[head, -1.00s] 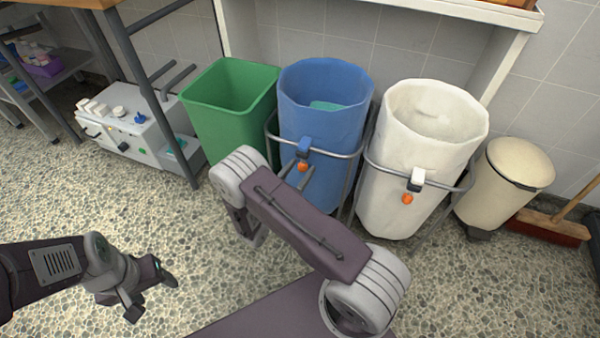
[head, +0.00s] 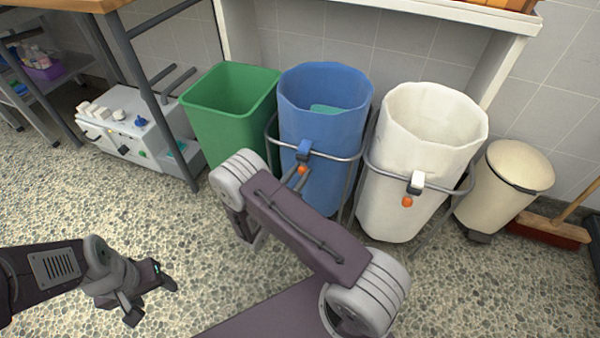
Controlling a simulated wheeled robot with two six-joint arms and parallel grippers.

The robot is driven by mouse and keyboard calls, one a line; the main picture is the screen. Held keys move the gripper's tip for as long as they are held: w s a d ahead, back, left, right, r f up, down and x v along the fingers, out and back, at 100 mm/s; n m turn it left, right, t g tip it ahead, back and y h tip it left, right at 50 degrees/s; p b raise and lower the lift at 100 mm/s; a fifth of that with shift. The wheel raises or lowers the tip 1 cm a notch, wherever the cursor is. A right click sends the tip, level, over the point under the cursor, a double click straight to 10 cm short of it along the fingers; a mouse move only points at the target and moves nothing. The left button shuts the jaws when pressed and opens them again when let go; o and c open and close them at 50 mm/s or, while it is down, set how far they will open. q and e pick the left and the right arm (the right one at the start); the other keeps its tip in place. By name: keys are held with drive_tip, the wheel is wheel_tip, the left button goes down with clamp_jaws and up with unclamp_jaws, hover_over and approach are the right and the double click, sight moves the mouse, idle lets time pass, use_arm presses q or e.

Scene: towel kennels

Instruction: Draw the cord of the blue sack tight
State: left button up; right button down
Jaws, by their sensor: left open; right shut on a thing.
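The blue sack (head: 325,120) hangs upright in a metal-ring stand, its mouth wide open, with a teal cloth (head: 325,109) inside. A dark blue block (head: 304,150) sits at the front of its ring, with an orange bead (head: 302,170) just below. My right gripper (head: 299,174) is at this bead, shut on it; my forearm partly hides the fingers. The cord itself is too small to make out. My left gripper (head: 155,292) is open and empty, low over the floor at the left, well away from the sack.
A green bin (head: 235,120) stands left of the blue sack. A white sack (head: 420,160) with its own orange bead (head: 407,202) stands to the right, then a cream pedal bin (head: 503,190) and a broom (head: 550,228). The speckled floor in front is clear.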

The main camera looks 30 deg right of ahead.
idle(0.8)
wheel_tip(320, 180, down, 9)
drive_tip(key=b, duration=0.5)
drive_tip(key=shift+f, duration=0.2)
drive_tip(key=c, duration=1.1)
unclamp_jaws()
drive_tip(key=shift+f, duration=0.15)
